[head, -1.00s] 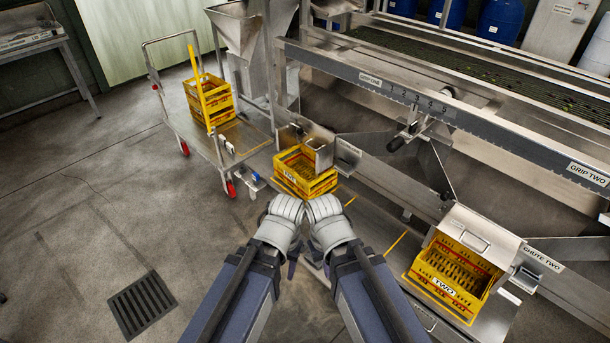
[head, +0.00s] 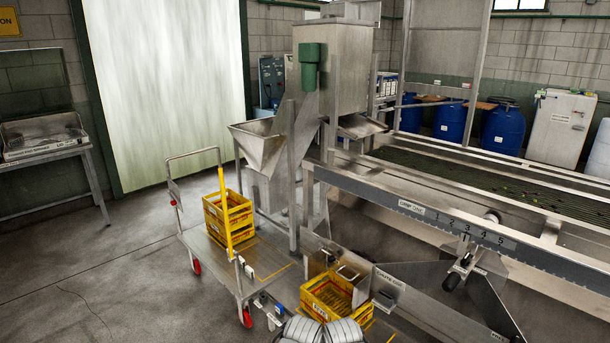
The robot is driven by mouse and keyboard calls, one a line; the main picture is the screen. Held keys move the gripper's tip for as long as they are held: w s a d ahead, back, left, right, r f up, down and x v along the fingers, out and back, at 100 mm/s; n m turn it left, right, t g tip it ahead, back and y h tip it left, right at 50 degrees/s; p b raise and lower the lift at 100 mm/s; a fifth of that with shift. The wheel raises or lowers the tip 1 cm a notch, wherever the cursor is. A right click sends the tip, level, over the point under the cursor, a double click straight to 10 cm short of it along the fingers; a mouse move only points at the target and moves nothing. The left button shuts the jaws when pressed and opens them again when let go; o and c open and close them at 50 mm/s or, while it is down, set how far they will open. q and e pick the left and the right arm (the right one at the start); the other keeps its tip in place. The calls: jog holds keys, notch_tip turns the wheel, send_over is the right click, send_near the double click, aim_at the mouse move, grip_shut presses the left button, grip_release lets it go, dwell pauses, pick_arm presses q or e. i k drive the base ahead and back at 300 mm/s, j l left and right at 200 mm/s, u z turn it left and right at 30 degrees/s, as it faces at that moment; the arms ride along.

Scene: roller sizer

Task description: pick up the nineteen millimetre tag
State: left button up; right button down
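I cannot make out a nineteen millimetre tag in the head view; any lettering that could mark it is too small to read. Small pale pieces (head: 246,268) sit at the near end of the trolley, but I cannot tell what they are. My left gripper (head: 301,330) and my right gripper (head: 343,331) show only as grey rounded tops at the bottom edge, side by side in front of the yellow crate (head: 312,308). Their fingers are hidden, so I cannot see whether they are open or hold anything.
A trolley (head: 215,262) carries stacked yellow crates (head: 212,220). The steel sizer (head: 450,230), with a scale numbered from 1, fills the right. A steel hopper (head: 265,145) stands behind the trolley. A table with a shallow tray (head: 42,140) is at far left. The left floor is clear.

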aim_at(249, 272)
jog(key=i+j+z, duration=0.45)
jog(key=j, duration=0.75)
jog(key=i+j+z, duration=0.3)
jog(key=j+z, duration=0.15)
jog(key=j, duration=0.8)
jog(key=i+j+z, duration=0.1)
jog(key=j+z, duration=0.4)
jog(key=j, duration=0.85)
jog(key=k+j+z, duration=0.2)
jog(key=j+z, duration=0.25)
jog(key=j, duration=1.35)
jog(key=k+j+z, duration=0.1)
jog(key=j, duration=0.4)
